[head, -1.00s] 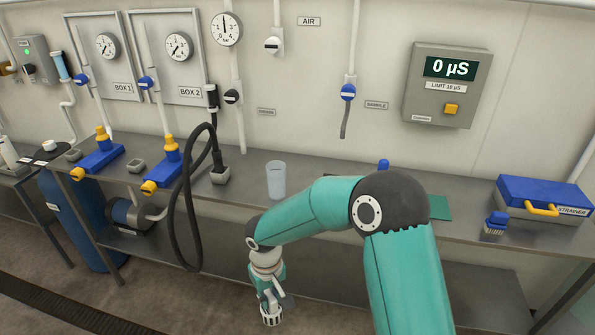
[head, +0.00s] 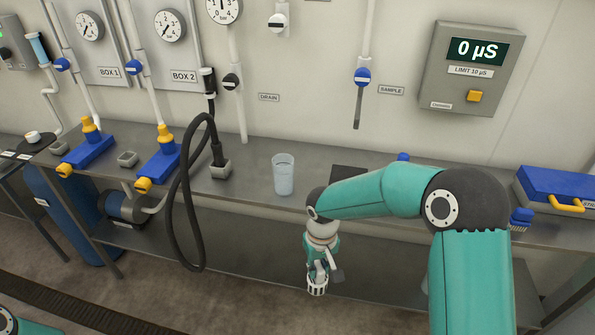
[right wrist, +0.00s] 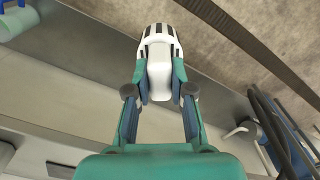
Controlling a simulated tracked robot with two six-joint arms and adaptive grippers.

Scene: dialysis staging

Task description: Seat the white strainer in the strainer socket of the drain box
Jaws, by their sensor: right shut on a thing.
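The white strainer (head: 317,288) is a small slotted white basket. It hangs below my right gripper (head: 320,272), which is shut on it in front of the bench, over the lower shelf's front edge in the head view. In the right wrist view the strainer (right wrist: 160,45) sits between the two fingers, its dark slots facing away from the hand. A dark flat thing (head: 348,172) on the bench behind my right arm may be the drain box; the arm partly hides it, and no socket shows clearly. My left gripper is not in view.
A clear glass (head: 283,175) stands on the bench (head: 245,187) left of my right arm. A black hose (head: 186,205) loops over the front edge. A blue case (head: 560,190) and a blue brush (head: 521,218) lie at right. A DRAIN label (head: 269,97) is on the wall.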

